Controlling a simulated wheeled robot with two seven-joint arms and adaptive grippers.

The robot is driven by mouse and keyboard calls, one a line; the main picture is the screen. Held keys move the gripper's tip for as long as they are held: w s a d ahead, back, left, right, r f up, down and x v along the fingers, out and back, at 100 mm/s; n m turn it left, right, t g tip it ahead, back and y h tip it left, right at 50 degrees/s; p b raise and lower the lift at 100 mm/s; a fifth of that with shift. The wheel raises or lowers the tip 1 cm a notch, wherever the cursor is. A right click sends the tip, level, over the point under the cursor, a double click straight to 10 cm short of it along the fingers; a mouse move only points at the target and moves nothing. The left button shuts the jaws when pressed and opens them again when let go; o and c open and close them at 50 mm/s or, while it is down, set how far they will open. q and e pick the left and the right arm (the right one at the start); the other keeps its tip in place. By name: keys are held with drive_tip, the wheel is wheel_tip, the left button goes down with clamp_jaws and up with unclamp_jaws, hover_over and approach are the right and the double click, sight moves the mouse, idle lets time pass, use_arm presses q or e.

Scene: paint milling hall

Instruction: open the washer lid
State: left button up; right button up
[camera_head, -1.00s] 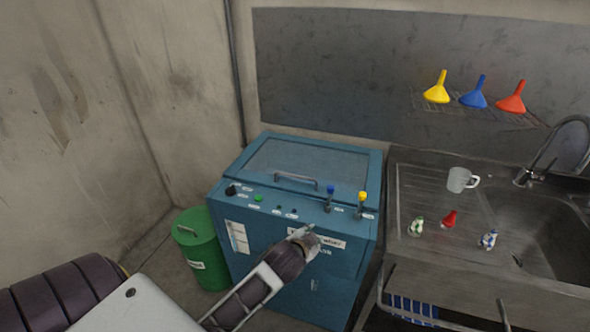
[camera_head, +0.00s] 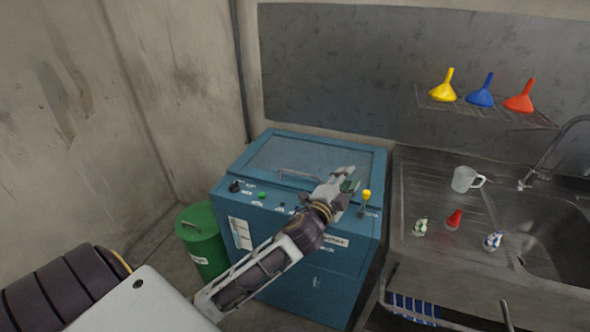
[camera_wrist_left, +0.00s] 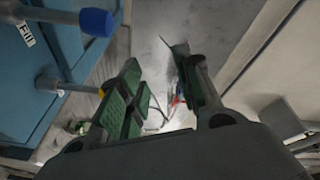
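The blue washer (camera_head: 290,268) stands against the back wall. Its lid (camera_head: 312,154) is shut and has a bar handle (camera_head: 291,174) along its front edge. My left gripper (camera_head: 349,176) is over the right part of the control panel, right of the handle and just left of the yellow-topped lever (camera_head: 365,199). In the left wrist view the gripper (camera_wrist_left: 154,58) has its green-padded fingers apart with nothing between them. The blue-topped lever (camera_wrist_left: 95,22) shows there at the upper left, but the gripper hides it in the head view. My right gripper is not in view.
A green bin (camera_head: 202,242) stands left of the washer. A steel sink counter (camera_head: 425,190) on the right holds a mug (camera_head: 465,179) and several small bottles. Yellow, blue and red funnels (camera_head: 481,92) sit on a wall shelf above it.

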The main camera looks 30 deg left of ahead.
use_arm(q)
drive_tip(key=d+r+m+g+h, duration=0.3)
drive_tip(key=d+r+m+h, duration=0.4)
drive_tip(key=m, duration=0.7)
drive_tip(key=d+r+m+g+h, duration=0.3)
drive_tip(key=d+r+m+h, duration=0.3)
drive_tip(key=m+h, duration=0.55)
drive_tip(key=m+g+y, duration=1)
drive_tip(key=m+y, duration=0.3)
drive_tip(key=y, duration=0.7)
approach(295, 172)
drive_tip(key=p+x, duration=0.1)
drive_tip(key=x, duration=0.5)
drive_tip(key=shift+w+f, duration=0.15)
drive_tip(key=shift+f, duration=0.05)
drive_tip(key=shift+h+p+x, duration=0.25)
drive_tip(key=shift+p+x, duration=0.05)
drive_tip(key=shift+x, duration=0.65)
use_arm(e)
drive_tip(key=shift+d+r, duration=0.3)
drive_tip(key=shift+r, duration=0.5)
